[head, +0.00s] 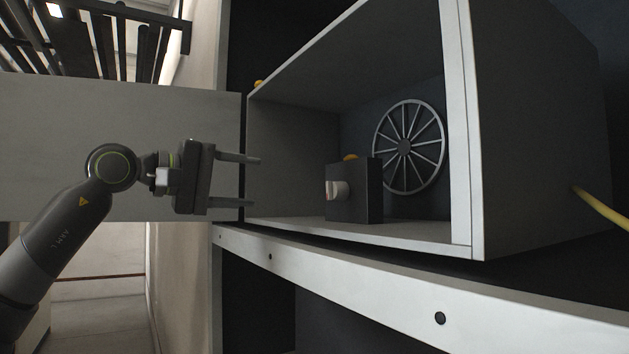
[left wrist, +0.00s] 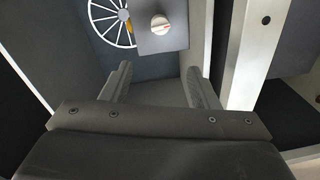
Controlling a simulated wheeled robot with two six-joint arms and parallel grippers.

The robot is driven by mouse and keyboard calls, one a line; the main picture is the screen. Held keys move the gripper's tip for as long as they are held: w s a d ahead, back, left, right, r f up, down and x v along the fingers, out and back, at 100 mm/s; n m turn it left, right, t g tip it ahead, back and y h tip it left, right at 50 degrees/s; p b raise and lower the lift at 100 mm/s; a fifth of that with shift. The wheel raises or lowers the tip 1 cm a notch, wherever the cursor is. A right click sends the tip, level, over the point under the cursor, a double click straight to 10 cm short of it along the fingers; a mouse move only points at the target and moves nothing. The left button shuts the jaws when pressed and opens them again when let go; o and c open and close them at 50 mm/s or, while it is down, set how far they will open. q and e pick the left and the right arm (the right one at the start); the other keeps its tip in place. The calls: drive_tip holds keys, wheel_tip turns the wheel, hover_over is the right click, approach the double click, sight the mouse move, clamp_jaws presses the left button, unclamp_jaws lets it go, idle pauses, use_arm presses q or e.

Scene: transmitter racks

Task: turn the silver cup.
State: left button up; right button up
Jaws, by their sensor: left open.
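The silver cup (head: 338,190) is a short, pale round knob on the front face of a dark grey box (head: 363,195) inside the open cabinet. My right gripper is not in view.
The cabinet's front frame (head: 460,130) and floor edge (head: 365,235) bound the opening. A spoked round grille (head: 408,147) is on its back wall. A panel (head: 70,130) stands behind my left arm. A yellow cable (head: 600,207) runs outside at right.

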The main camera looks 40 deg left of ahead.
use_arm(q)
drive_tip(key=a+r+n+p, duration=0.2)
drive_tip(key=n, duration=0.5)
drive_tip(key=n+g+h+p, duration=0.2)
drive_tip(key=n+g+p, duration=0.2)
drive_tip(key=n+p, duration=1.15)
approach(327, 188)
drive_tip(key=w+d+f+n+b, duration=0.1)
drive_tip(key=w, duration=0.2)
drive_tip(key=w+d+n+b, duration=0.1)
drive_tip(key=w+d+n, duration=0.1)
drive_tip(key=w+d+f+n+b, duration=0.1)
drive_tip(key=w+d+b, duration=0.1)
drive_tip(key=w, duration=0.1)
drive_tip(key=shift+w+f, duration=0.3)
drive_tip(key=shift+a, duration=0.1)
drive_tip(key=shift+c, duration=0.3)
